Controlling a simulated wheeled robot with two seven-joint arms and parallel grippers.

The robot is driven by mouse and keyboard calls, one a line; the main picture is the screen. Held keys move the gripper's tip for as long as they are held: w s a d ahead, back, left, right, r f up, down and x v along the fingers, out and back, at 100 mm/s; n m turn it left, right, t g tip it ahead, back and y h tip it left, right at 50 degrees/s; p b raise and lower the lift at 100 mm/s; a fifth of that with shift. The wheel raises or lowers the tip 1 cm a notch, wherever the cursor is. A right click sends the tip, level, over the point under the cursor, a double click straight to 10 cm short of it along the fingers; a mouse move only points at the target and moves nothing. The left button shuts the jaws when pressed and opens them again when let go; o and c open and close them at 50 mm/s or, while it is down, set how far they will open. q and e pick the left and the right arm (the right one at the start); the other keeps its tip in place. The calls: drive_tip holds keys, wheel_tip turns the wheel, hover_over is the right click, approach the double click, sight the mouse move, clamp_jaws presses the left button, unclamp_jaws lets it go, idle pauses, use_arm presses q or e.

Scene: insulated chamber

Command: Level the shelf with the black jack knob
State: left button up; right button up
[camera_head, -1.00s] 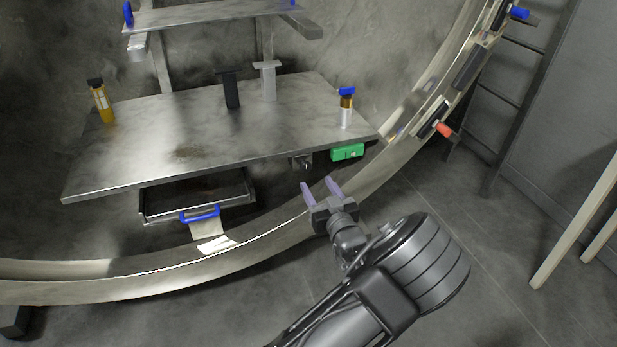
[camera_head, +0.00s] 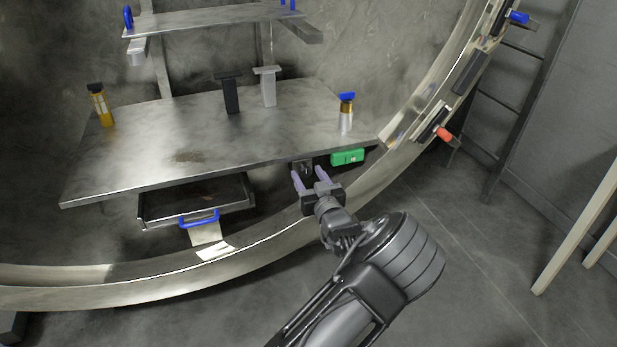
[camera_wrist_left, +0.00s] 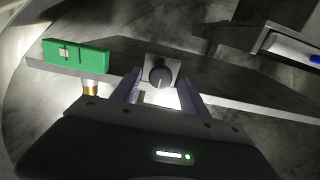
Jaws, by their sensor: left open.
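The metal shelf (camera_head: 240,140) is a wide plate in the chamber, its front edge sloping down to the left in the head view. The black jack knob (camera_head: 305,167) sits under the front edge, right of the middle. In the left wrist view the round knob (camera_wrist_left: 159,75) has a light pointer line and a square mount. A green level (camera_head: 347,157) is on the front edge right of the knob; it also shows in the left wrist view (camera_wrist_left: 76,56). My left gripper (camera_head: 309,174) is open, its purple fingertips just in front of the knob, on either side of it. My right gripper is not in view.
On the shelf stand a yellow bottle (camera_head: 102,106), a black post (camera_head: 230,95), a grey post (camera_head: 267,88) and a blue-capped bottle (camera_head: 346,115). A drawer with a blue handle (camera_head: 200,218) hangs below left. The chamber's round rim (camera_head: 262,237) lies in front.

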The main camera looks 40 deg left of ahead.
use_arm(q)
clamp_jaws()
idle(0.5)
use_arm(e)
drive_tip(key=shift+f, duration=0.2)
